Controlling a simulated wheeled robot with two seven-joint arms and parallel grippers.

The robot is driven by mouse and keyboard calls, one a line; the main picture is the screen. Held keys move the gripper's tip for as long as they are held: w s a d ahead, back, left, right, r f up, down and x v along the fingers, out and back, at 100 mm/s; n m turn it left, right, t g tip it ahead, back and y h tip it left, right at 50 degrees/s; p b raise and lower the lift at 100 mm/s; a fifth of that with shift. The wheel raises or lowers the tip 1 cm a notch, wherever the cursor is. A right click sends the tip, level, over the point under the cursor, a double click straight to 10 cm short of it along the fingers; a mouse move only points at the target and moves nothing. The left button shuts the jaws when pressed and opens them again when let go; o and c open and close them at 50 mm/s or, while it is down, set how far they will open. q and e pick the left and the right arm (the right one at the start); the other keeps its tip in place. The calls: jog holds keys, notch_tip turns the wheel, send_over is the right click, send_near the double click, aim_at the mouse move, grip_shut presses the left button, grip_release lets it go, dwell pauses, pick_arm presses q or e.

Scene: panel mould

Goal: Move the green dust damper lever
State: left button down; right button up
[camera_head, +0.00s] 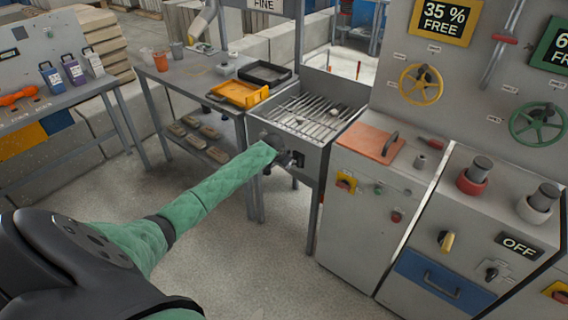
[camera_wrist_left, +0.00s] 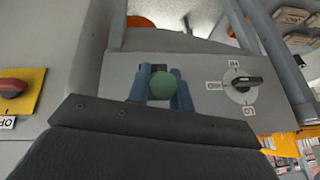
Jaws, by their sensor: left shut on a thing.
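The green dust damper lever shows as a round green knob (camera_wrist_left: 163,85) in the left wrist view, in front of a grey panel. My left gripper (camera_wrist_left: 160,80) is shut on it, with one blue finger on either side of the knob. In the head view my left gripper (camera_head: 283,158) is at the front of the grey box under the metal grate (camera_head: 318,116). The lever is hidden there by the gripper and my green-sleeved arm. My right gripper is in neither view.
A black rotary switch (camera_wrist_left: 243,84) sits right beside the lever in the wrist view. A red knob on a yellow plate (camera_head: 346,182) is on the cabinet to the right. A table with yellow (camera_head: 239,93) and black (camera_head: 264,73) trays stands left of the box.

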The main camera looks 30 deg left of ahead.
pick_arm(q)
jog(key=shift+w+r, duration=0.1)
jog(key=shift+r, duration=0.1)
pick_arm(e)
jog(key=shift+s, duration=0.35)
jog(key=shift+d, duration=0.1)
pick_arm(q)
jog(key=c, duration=1.3)
grip_release()
jog(key=shift+o, duration=0.2)
jog(key=shift+f, duration=0.1)
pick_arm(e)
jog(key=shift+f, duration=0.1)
pick_arm(q)
jog(key=shift+s+r, duration=0.2)
jog(key=shift+r, duration=0.1)
jog(key=b+v, duration=0.2)
jog(key=v, duration=0.3)
jog(key=shift+s+r+b, duration=0.15)
jog(key=shift+r+b, duration=0.15)
jog(key=shift+r, duration=0.05)
jog(key=shift+s+d+r, duration=0.1)
jog(key=shift+s+r, duration=0.2)
jog(key=shift+r, duration=0.3)
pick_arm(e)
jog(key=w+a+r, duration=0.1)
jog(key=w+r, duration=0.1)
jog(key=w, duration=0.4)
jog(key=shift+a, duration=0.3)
